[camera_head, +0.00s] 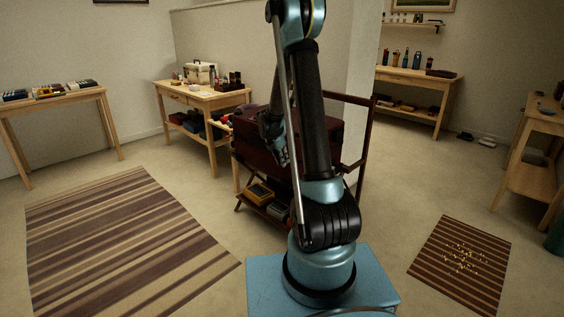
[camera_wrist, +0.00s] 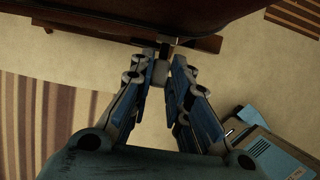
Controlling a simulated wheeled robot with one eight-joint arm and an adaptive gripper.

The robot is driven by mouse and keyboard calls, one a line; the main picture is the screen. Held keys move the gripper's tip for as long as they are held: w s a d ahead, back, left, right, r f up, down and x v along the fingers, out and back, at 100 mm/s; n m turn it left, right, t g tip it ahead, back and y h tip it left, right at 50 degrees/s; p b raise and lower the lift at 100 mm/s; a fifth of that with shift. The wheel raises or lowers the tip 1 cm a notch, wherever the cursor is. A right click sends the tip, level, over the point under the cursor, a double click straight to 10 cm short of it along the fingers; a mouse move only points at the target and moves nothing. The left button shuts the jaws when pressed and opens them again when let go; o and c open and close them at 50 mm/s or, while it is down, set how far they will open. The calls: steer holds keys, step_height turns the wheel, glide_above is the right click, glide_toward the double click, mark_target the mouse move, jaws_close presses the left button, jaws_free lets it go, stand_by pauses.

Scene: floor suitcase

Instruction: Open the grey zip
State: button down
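A dark red suitcase (camera_head: 250,140) sits on a wooden rack in the head view, partly hidden behind my arm. Its dark edge (camera_wrist: 130,14) crosses the top of the wrist view. A small grey block (camera_wrist: 160,72), which looks like the grey zip's pull, shows below that edge on a thin dark stem. My gripper (camera_wrist: 158,76) has its two blue and dark fingers apart, one on each side of this grey piece. I cannot tell whether either finger touches it. In the head view my gripper (camera_head: 272,126) is in front of the suitcase and small.
The wooden rack (camera_head: 357,165) has a lower shelf with a yellow box (camera_head: 259,193). A striped rug (camera_head: 125,235) lies left, and a smaller mat (camera_head: 450,285) with scattered yellow bits lies right. A table with objects (camera_head: 205,100) stands behind. Carpet between them is clear.

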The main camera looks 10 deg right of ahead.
steer(key=shift+s+d, duration=0.85)
steer(key=shift+s, duration=0.3)
steer(key=c, duration=1.5)
jaws_free()
steer(key=v, duration=1.2)
